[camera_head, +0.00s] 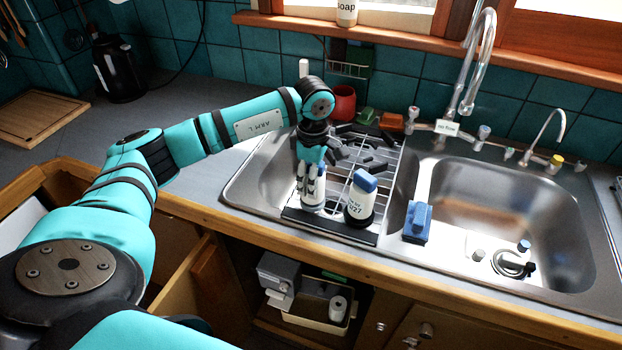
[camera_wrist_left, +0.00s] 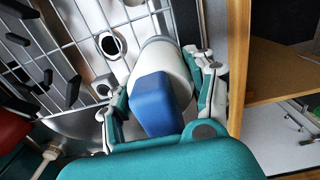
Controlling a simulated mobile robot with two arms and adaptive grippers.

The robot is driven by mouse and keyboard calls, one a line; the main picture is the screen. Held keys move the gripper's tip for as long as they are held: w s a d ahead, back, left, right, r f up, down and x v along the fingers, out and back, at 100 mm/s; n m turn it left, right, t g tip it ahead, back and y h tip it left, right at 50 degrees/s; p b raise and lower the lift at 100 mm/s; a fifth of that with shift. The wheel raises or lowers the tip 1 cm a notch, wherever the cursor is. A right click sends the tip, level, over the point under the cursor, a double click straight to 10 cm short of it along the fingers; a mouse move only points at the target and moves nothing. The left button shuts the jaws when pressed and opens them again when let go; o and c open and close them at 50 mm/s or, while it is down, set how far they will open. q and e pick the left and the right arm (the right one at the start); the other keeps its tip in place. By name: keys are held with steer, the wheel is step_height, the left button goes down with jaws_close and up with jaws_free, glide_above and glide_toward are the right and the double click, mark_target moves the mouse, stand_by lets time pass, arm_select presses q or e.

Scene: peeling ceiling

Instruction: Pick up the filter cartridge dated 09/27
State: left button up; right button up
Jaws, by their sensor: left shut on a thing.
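Two white filter cartridges with blue caps stand on a wire rack (camera_head: 390,190) over the left sink basin. My left gripper (camera_head: 312,190) is shut around the left cartridge (camera_head: 314,205), pointing down over it. In the left wrist view its fingers (camera_wrist_left: 160,95) sit on both sides of that cartridge's white body and blue cap (camera_wrist_left: 155,104). No date shows on the held cartridge. The right cartridge (camera_head: 358,208) stands free beside it, dark at its base. Its label is small; the date on it seems to end in 27. My right gripper is not in view.
The right basin (camera_head: 490,225) lies beyond a divider with a blue object (camera_head: 416,222) on it. A tall faucet (camera_head: 472,75) stands behind. A red mug (camera_head: 343,103) is behind the rack. An open drawer (camera_head: 185,280) and an open cabinet lie below the counter.

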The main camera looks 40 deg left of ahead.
arm_select(q)
steer(key=shift+c, duration=0.9)
steer(key=shift+r+p, duration=1.65)
steer(key=shift+r, duration=1.3)
steer(key=shift+f, duration=0.1)
